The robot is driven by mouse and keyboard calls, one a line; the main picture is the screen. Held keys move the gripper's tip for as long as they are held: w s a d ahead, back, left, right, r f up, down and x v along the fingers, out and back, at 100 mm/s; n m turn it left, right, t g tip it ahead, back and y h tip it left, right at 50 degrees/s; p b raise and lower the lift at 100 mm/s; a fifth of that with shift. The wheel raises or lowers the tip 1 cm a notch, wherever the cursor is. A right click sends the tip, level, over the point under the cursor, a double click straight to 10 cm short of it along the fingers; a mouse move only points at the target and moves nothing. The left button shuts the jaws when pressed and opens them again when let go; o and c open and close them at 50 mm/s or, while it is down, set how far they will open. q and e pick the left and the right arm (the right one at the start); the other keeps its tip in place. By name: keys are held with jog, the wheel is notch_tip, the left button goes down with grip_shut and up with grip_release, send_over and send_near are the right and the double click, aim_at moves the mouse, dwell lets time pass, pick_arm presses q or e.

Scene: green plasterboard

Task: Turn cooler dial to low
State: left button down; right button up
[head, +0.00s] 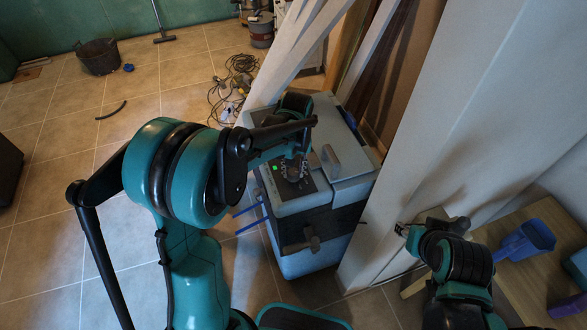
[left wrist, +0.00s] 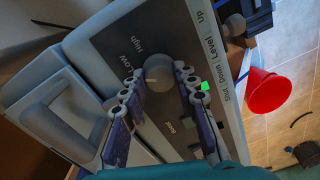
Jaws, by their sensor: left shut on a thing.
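The cooler (head: 352,193) is a grey-blue box with a dark control panel on top, standing beside a white post. In the left wrist view its panel (left wrist: 113,38) carries the words High, Low and Shut Down Level Up, and a lit green square. The round grey dial (left wrist: 158,69) sits close to the Low label. My left gripper (head: 292,170) is over the panel. In the left wrist view its fingertips (left wrist: 156,82) are on both sides of the dial, shut on it. The dial's pointer cannot be made out. My right gripper (head: 405,229) is at the right, away from the cooler; its fingers are unclear.
A raised handle (head: 331,158) stands on the cooler's lid. White posts (head: 440,120) rise close to its right. A wooden table (head: 535,275) with a blue scoop (head: 525,240) is at the right. A red cup (left wrist: 267,91) shows beyond the panel. Tiled floor is open at left.

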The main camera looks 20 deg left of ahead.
aim_at(295, 172)
pick_arm(q)
jog(key=shift+m, duration=0.8)
jog(key=c, duration=1.2)
grip_release()
jog(key=shift+o, duration=0.2)
notch_tip(295, 172, up, 12)
jog(key=shift+d, duration=0.2)
